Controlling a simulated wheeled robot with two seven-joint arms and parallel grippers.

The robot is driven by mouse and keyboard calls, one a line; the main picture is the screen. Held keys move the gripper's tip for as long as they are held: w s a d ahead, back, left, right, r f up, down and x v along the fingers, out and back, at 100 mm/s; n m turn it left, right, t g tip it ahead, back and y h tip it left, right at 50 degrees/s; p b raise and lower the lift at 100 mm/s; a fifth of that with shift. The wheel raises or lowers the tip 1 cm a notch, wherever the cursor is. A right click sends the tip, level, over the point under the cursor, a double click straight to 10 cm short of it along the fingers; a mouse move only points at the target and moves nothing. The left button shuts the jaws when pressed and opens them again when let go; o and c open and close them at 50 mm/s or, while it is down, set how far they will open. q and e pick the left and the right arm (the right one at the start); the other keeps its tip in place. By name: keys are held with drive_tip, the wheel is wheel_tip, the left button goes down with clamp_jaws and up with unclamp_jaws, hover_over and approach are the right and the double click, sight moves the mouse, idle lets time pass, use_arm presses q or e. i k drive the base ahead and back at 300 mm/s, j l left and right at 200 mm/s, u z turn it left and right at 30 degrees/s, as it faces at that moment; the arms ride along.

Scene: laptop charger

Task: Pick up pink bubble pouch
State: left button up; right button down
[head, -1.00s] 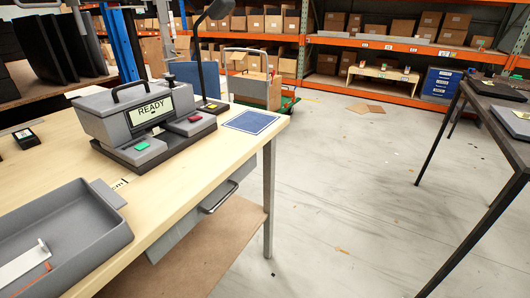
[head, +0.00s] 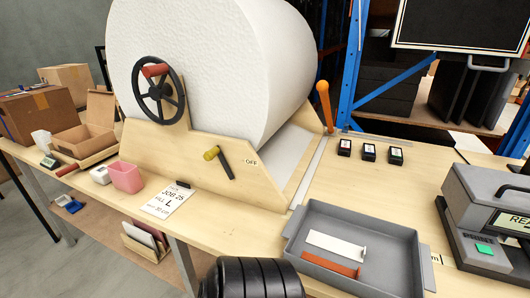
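A wooden holder (head: 146,241) below the table's front edge, at the left, has flat white and pinkish sheets (head: 150,229) standing in it. These may be pouches, but they are too small to tell which one is a pink bubble pouch. A small pink open bin (head: 127,177) stands on the table above the holder. Neither gripper shows in the head view. A black ribbed part at the bottom middle appears to be a piece of my own arm.
A large white roll (head: 205,65) sits in a wooden stand with a black handwheel (head: 160,92). A grey tray (head: 360,240) holds a white and a red piece. A grey machine (head: 490,215) stands at right. Cardboard boxes (head: 85,130) are at left. Floor (head: 25,250) is clear at lower left.

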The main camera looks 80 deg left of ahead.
sight(125, 177)
drive_tip(key=u, duration=3.75)
drive_tip(key=z, duration=0.25)
